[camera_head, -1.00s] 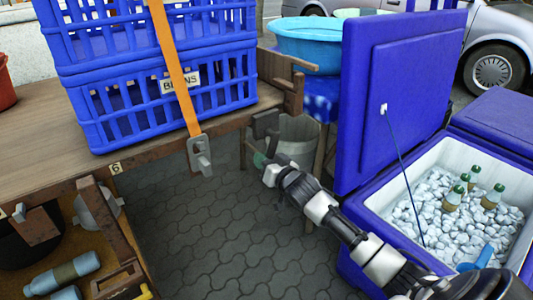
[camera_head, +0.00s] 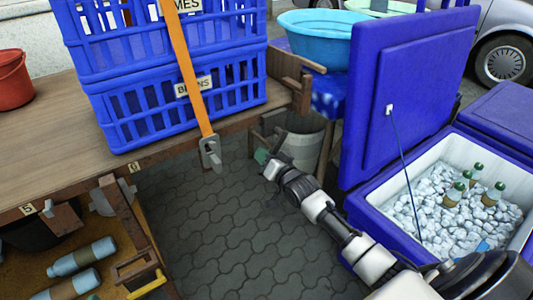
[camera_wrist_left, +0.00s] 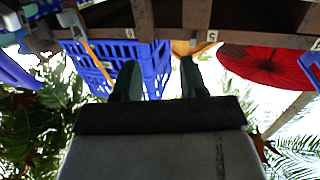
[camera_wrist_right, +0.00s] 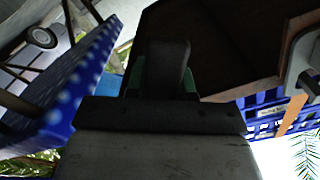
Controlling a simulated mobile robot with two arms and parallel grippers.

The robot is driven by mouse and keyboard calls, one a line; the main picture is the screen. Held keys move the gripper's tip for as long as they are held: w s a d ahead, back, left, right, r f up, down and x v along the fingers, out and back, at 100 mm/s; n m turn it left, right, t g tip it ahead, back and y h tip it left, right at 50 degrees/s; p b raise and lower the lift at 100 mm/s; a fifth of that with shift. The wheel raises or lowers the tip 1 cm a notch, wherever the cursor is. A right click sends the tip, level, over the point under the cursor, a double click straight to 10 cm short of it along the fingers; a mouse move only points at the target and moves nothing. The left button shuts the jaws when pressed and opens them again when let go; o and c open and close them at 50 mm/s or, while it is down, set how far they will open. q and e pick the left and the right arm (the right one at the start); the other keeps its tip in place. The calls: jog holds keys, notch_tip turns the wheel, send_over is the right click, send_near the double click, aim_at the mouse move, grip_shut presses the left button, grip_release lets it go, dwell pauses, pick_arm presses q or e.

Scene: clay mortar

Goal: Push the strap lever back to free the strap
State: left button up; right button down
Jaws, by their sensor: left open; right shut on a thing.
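The strap lever (camera_head: 210,153) is a grey metal piece at the lower end of the orange strap (camera_head: 186,68), hanging at the table's front edge. The strap runs down over stacked blue crates. My right gripper (camera_head: 268,160) is to the right of the lever, apart from it. In the right wrist view its green fingers are shut on a dark block (camera_wrist_right: 165,65), partly hidden; the lever (camera_wrist_right: 302,60) shows at the right edge. My left gripper (camera_wrist_left: 158,80) is open and empty in the left wrist view, with the strap (camera_wrist_left: 97,62) beyond; it is outside the head view.
The wooden table (camera_head: 45,130) carries the crates (camera_head: 185,105) and a red bucket (camera_head: 14,80). A blue cooler (camera_head: 360,215) with ice and bottles stands at right, its lid (camera_head: 410,90) raised. A pale bucket (camera_head: 305,140) stands behind my right gripper. Paved floor (camera_head: 220,220) is clear.

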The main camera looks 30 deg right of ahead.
pick_arm(q)
jog(key=shift+s+a+f+g, duration=0.1)
jog(key=shift+f+g, duration=0.2)
jog(key=shift+f, duration=0.05)
pick_arm(e)
jog(key=c, duration=1)
grip_release()
jog(key=shift+o, duration=0.2)
pick_arm(q)
jog(key=s+a+f+g+y+p, duration=0.2)
jog(key=s+a+f+g+p, duration=0.1)
jog(key=s+f+g, duration=0.3)
jog(key=shift+s+f+g+y, duration=0.35)
jog(key=shift+f+g, duration=0.4)
jog(key=shift+g, duration=0.35)
pick_arm(e)
jog(key=s, duration=1)
jog(key=shift+s+d, duration=0.4)
jog(key=shift+d, duration=0.05)
pick_arm(q)
jog(key=shift+a, duration=0.1)
